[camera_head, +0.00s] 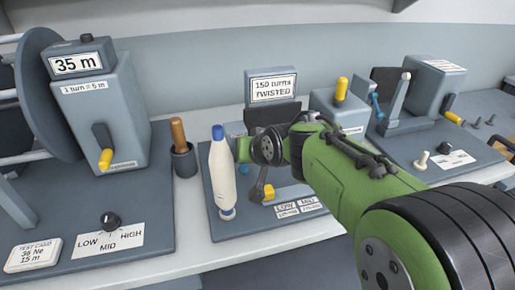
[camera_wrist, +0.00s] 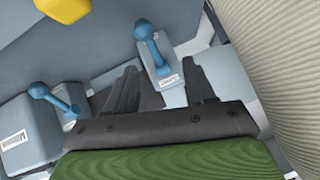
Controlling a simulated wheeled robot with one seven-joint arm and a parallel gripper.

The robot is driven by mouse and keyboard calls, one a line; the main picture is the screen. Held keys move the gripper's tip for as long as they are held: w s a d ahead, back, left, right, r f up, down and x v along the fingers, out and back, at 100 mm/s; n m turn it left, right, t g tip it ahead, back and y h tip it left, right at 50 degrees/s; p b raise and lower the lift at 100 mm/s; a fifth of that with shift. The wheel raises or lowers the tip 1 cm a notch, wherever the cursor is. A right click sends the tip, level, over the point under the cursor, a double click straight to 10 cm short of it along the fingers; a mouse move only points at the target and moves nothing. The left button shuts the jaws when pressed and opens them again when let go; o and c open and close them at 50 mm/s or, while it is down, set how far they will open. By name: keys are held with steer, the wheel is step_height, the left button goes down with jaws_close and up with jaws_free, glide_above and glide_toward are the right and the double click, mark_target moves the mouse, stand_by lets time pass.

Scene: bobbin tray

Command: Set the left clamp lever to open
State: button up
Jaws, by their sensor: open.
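The left clamp lever (camera_wrist: 147,36) is blue with a round knob and stands on a small grey block with a label. A second blue lever (camera_wrist: 52,100) is at the left in the wrist view, on another labelled block. In the head view my arm hides most of the left clamp.
A white bobbin (camera_head: 223,177) with blue ends stands close left of my gripper. A yellow knob (camera_head: 268,191) is in front of it. A pot (camera_head: 184,159) with a brown handle stands further left. A sign box (camera_head: 272,88) reading "150 turns TWISTED" rises behind.

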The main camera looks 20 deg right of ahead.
steer(key=p+v, duration=0.3)
steer(key=v, duration=1)
steer(key=shift+s+r, duration=0.15)
steer(key=s+d+r+n+g+h+p, duration=0.1)
steer(key=s+g+p, duration=0.3)
steer(key=s+p, duration=0.5)
steer(key=s+h, duration=0.1)
steer(key=s, duration=0.7)
steer(key=shift+n+p, duration=0.35)
steer(key=shift+n, duration=0.05)
